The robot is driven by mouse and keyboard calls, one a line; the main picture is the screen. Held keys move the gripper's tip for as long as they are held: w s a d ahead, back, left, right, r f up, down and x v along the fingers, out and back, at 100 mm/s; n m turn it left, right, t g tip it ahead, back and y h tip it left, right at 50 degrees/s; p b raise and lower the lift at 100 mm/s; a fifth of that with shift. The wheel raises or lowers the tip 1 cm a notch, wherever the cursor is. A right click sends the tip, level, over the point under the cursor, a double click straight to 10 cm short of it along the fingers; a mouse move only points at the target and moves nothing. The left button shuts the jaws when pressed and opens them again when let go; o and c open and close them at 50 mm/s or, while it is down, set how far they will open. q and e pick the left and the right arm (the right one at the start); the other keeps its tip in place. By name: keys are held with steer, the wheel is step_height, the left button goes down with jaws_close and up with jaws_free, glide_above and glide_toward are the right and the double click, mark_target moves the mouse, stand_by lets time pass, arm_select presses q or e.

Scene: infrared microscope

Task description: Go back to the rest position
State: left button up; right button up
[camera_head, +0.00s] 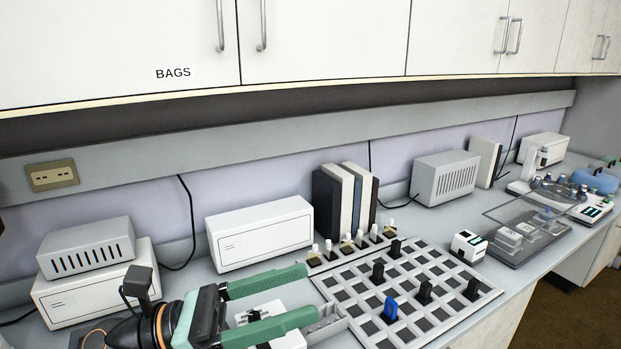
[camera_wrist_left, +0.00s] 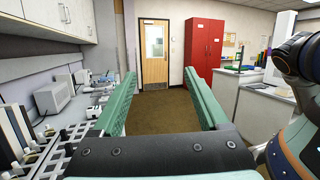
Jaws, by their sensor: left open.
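My left gripper (camera_head: 310,293) comes in from the lower left in the head view, above the front of the bench. Its two green fingers are parallel and wide apart, pointing right, with nothing held between them. In the left wrist view the same fingers (camera_wrist_left: 160,76) stand apart and point out along the room toward a wooden door. My right gripper is not in view. A dark and grey arm link, which seems mine, shows at the right edge of the left wrist view.
A white grid rack (camera_head: 405,294) with several black pieces and a blue piece (camera_head: 390,308) lies right of the fingers. White boxes (camera_head: 260,234) and books (camera_head: 345,205) stand behind. Cabinets (camera_head: 320,40) hang above. A red cabinet (camera_wrist_left: 204,47) and open floor show in the wrist view.

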arm_select(q)
steer(key=w+a+n+t+y, duration=0.3)
steer(key=n+t, duration=0.4)
steer(key=n, duration=0.3)
steer(key=w+a+n+t+y, duration=0.35)
steer(key=n+t, duration=0.35)
steer(key=n, duration=0.3)
steer(key=a+f+n+g+y, duration=0.1)
steer(key=a+f+n+y, duration=0.4)
steer(key=f+n+y, duration=0.4)
steer(key=a+f+n+g+y, duration=0.1)
steer(key=a+f+n+y, duration=0.45)
steer(key=f+n, duration=0.4)
steer(key=s+a+f+n+g, duration=0.1)
steer(key=s+f+n+g, duration=1.1)
steer(key=s+f, duration=0.7)
steer(key=w+d+f+m+t+h, duration=0.1)
steer(key=d+f+t, duration=0.3)
steer(key=f, duration=0.6)
steer(key=shift+w+f+t+h+b, duration=0.15)
steer(key=shift+w+t+h+b, duration=0.25)
steer(key=shift+w+t+h, duration=0.3)
steer(key=shift+m, duration=0.25)
